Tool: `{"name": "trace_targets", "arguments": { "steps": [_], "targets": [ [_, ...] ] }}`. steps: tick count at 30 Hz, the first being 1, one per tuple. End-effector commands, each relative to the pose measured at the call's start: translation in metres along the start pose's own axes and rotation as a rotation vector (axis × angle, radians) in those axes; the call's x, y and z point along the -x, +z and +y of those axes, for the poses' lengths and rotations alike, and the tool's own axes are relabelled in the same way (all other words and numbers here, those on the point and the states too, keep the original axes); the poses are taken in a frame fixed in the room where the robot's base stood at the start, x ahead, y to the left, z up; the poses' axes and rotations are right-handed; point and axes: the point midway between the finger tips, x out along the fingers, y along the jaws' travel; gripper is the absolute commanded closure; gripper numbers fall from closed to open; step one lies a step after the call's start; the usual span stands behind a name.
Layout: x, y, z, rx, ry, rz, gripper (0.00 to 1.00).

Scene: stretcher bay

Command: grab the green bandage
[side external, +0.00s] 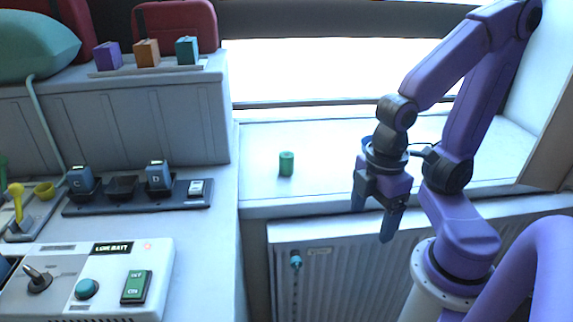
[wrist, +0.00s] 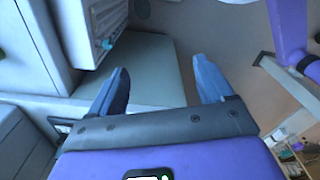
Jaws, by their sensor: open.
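The green bandage (side external: 286,164) is a small green cylinder standing upright on the white window ledge (side external: 325,166), in the side external view. My gripper (side external: 373,218) is in front of the ledge, to the right of the bandage and apart from it, with its fingers pointing down. Its two fingers are spread with nothing between them, which also shows in the wrist view (wrist: 160,92). I do not see the bandage in the wrist view.
A ribbed panel (side external: 340,268) with a blue knob is below the ledge. The white counter (side external: 205,235) on the left carries a control box (side external: 90,275) and a dark strip with blue blocks (side external: 138,193). Purple, orange and teal boxes (side external: 147,52) sit higher up. The ledge around the bandage is clear.

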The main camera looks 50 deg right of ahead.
Motion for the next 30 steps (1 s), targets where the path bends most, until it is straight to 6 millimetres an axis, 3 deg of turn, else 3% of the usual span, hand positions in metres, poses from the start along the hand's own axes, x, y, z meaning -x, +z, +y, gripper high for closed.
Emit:
{"name": "trace_targets", "arguments": {
  "steps": [4,8,18,24,30],
  "targets": [
    [-0.001,-0.013,0.017,0.022,0.04,-0.043,0.19],
    [-0.004,-0.036,0.053,0.07,0.115,-0.136,0.19],
    [-0.021,-0.089,0.177,0.22,0.283,-0.469,0.19],
    [-0.038,-0.102,0.251,0.3,0.328,-0.688,0.19],
    [-0.06,-0.101,0.321,0.379,0.335,-0.915,0.19]
  ]
}}
